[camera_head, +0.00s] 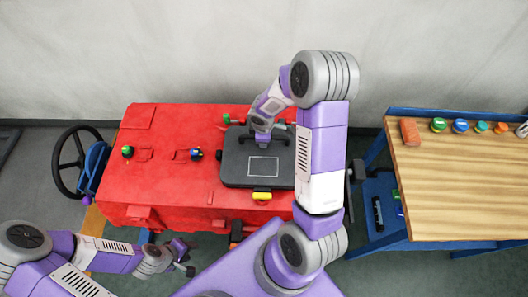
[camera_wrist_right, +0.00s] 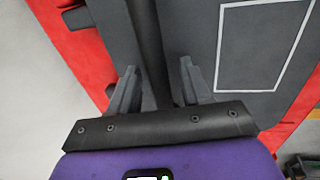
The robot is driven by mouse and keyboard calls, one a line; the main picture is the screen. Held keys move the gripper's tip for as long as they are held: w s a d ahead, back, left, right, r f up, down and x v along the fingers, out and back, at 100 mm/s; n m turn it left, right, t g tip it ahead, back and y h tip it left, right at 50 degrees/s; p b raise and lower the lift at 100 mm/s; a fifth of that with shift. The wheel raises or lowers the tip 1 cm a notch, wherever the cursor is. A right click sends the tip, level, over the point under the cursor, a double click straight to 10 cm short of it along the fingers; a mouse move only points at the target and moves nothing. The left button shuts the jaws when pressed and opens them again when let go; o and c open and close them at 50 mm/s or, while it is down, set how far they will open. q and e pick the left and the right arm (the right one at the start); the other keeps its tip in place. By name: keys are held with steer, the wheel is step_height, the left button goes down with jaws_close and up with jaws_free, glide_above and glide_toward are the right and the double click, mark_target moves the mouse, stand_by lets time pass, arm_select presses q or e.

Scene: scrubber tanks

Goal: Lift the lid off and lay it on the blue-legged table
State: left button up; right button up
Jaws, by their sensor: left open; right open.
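The dark grey lid (camera_head: 236,172), marked with a white rectangle outline, lies on top of the red machine (camera_head: 170,185) in the head view. My right gripper (camera_head: 263,143) is over the lid's far part, reaching down from my right arm. In the right wrist view my right gripper (camera_wrist_right: 160,68) is open, with one finger on each side of a dark bar (camera_wrist_right: 147,35) on the lid (camera_wrist_right: 205,35). My left gripper (camera_head: 187,257) is open and empty, low in front of the red machine. The blue-legged table (camera_head: 465,170) with a wooden top stands at the right.
An orange-brown block (camera_head: 409,132) and several coloured caps stand along the table's back edge; its middle and front are clear. A yellow latch (camera_head: 262,196) and a green knob (camera_head: 227,119) are beside the lid. A black steering wheel (camera_head: 70,160) is at the machine's left end.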

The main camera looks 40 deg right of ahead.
jaws_close()
steer(key=shift+r, duration=0.15)
